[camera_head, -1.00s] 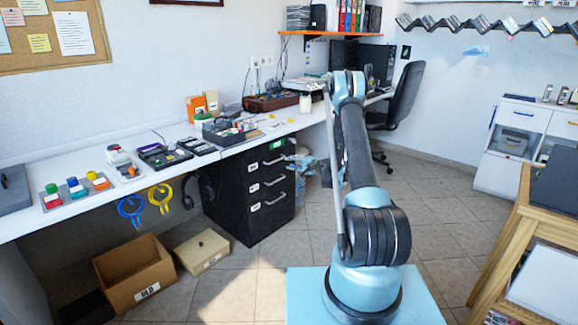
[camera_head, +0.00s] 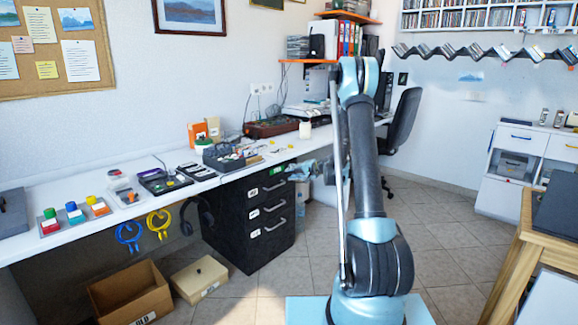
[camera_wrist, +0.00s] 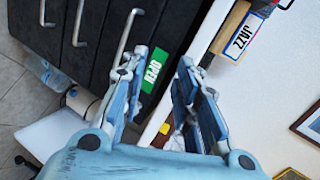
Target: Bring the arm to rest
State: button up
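My arm (camera_head: 364,175) stands upright on its blue base at the centre right of the head view. My gripper (camera_head: 303,168) shows partly behind the arm, to its left, near the desk's front edge and the black drawer cabinet (camera_head: 222,232). In the wrist view my gripper (camera_wrist: 160,62) has its two blue fingers apart, with nothing between them. Past the fingers are the cabinet's drawer fronts (camera_wrist: 105,28) with metal handles, and a green "OPEN" label (camera_wrist: 153,69). No object is held.
The long white desk (camera_head: 85,195) carries devices and coloured buttons along the wall. A cardboard box (camera_head: 125,295) and a smaller tan box (camera_head: 200,279) lie on the floor. An office chair (camera_head: 402,125) stands behind my arm. A wooden table (camera_head: 512,262) is at the right.

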jog(key=s+d+r+n+g+h, duration=0.15)
jog(key=s+r, duration=0.25)
jog(key=s, duration=0.5)
jog(key=s+d+r+n+g+h, duration=0.15)
jog(key=s+r, duration=0.35)
jog(key=s, duration=0.5)
jog(key=s+d+r+n+g+h, duration=0.1)
jog(key=s+d+r, duration=0.25)
jog(key=s, duration=0.55)
jog(key=s+d+f+h, duration=0.2)
jog(key=s+d, duration=0.1)
jog(key=s, duration=0.7)
jog(key=s+d+f+n+g+h, duration=0.1)
jog(key=s+d, duration=0.3)
jog(key=s, duration=0.7)
jog(key=s+d+f+n+g+h, duration=0.1)
jog(key=s+d+f+h, duration=0.2)
jog(key=s, duration=0.8)
jog(key=shift+d+f, duration=0.2)
jog(key=shift+f, duration=0.4)
